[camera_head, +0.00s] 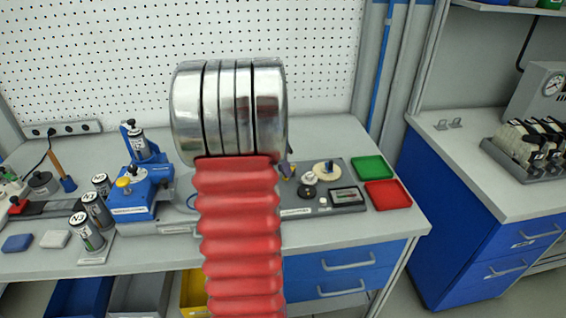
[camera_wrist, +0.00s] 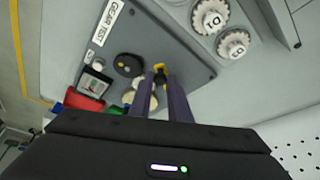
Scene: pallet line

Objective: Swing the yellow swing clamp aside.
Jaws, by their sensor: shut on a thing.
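The yellow swing clamp (camera_wrist: 160,67) shows as a small yellow piece between the tips of my gripper (camera_wrist: 160,80) in the wrist view. My gripper's two dark purple fingers are shut on it. The fingers hide much of the clamp, so I cannot tell how far it is turned. It sits at the grey gear test plate (camera_wrist: 150,35). In the head view my own arm covers most of this spot.
A round black part (camera_wrist: 127,65) and a small display (camera_head: 346,197) are close to the clamp. White gears (camera_wrist: 209,17) lie beyond the plate. Green (camera_head: 372,168) and red (camera_head: 388,194) trays are to the right. A blue fixture (camera_head: 135,200) and several labelled cylinders stand left.

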